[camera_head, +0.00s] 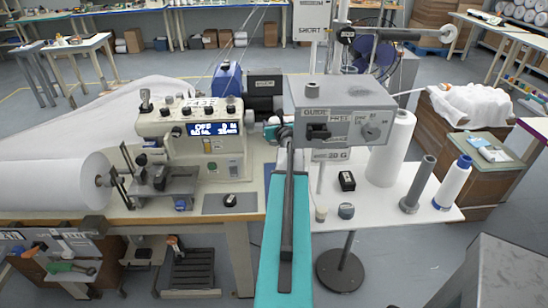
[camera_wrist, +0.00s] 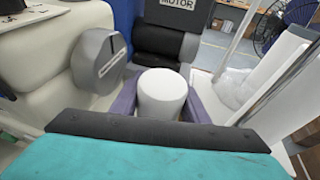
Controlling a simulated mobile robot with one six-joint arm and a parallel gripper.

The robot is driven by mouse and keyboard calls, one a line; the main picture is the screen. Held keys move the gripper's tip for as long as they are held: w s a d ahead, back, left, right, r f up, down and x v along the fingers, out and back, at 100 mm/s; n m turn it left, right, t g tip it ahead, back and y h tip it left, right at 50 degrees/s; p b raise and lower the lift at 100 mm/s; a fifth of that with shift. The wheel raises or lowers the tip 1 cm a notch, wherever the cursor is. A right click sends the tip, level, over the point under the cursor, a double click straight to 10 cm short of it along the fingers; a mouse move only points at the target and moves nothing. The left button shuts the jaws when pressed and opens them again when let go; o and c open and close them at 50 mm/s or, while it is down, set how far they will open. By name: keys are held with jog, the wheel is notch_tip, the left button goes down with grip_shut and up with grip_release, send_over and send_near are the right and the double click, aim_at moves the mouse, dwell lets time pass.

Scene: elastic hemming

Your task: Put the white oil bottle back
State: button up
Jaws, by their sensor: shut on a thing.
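My gripper (camera_wrist: 163,105) is shut on a white, round-topped cylinder that looks like the white oil bottle (camera_wrist: 162,90). It stands between the two purple-grey fingers in the wrist view, and its lower part is hidden. In the head view my teal arm reaches forward beside the sewing machine (camera_head: 192,135). The gripper and the held bottle are largely hidden there by the arm and the grey control box (camera_head: 338,110). A separate white bottle with a blue cap (camera_head: 453,184) stands at the right end of the white side table (camera_head: 390,205).
The side table also bears a white roll (camera_head: 392,148), a grey cone (camera_head: 418,185) and small black items (camera_head: 346,181). A dark motor (camera_wrist: 172,40) and grey knob (camera_wrist: 98,60) are close around the gripper. A white fabric roll (camera_head: 55,185) lies left.

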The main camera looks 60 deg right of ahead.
notch_tip(320, 180, down, 11)
jog(key=b, duration=0.1)
jog(key=shift+b, duration=0.35)
jog(key=shift+f+b, duration=0.35)
jog(key=shift+f, duration=1.6)
jog(key=shift+f, duration=0.2)
jog(key=o, duration=0.8)
jog(key=shift+s, duration=0.1)
